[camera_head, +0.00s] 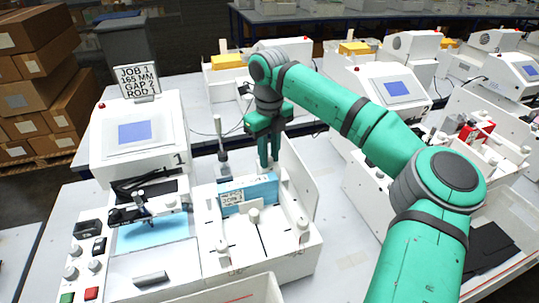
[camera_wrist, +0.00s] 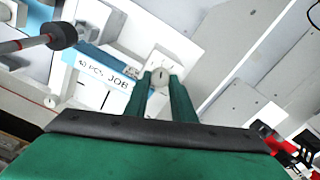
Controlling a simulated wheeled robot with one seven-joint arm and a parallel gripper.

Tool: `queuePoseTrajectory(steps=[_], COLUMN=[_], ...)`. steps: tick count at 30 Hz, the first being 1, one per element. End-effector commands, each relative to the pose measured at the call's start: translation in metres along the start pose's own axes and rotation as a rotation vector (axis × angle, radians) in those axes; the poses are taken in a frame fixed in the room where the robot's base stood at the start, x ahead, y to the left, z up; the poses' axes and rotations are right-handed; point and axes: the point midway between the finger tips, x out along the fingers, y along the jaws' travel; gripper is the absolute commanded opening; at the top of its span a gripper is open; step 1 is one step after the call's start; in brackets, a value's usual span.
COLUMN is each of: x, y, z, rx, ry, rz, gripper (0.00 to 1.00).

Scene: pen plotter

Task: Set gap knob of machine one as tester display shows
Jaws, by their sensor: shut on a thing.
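Machine one (camera_head: 135,140), marked with a 1, stands at the left with a blue screen (camera_head: 134,131) on which I can read nothing. Its front panel has grey knobs (camera_head: 71,272); their settings and labels are too small to read. A sign (camera_head: 137,80) above it reads JOB 1, 165 MM, GAP 2, ROD 1. My gripper (camera_head: 269,162) is right of machine one, pointing down at the back of a white box. In the wrist view its fingers (camera_wrist: 160,88) are shut on a white round piece (camera_wrist: 160,75) with a dark mark. I cannot identify a tester display.
The white box (camera_head: 262,262) holds blue sheets (camera_head: 262,190) with a job label and has short white posts (camera_head: 253,215). A grey upright rod (camera_head: 222,158) stands beside my gripper. Another machine (camera_head: 392,92) stands to the right. Cardboard boxes (camera_head: 40,60) are stacked at far left.

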Motion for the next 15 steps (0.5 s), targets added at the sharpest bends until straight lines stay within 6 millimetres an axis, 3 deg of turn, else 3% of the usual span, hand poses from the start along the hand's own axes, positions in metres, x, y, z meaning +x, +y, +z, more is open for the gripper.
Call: queuePoseTrajectory(steps=[15], x=[-0.0006], y=[-0.0016], z=[0.0022], rx=[-0.400], ry=[-0.006], rz=[-0.003], gripper=[0.01])
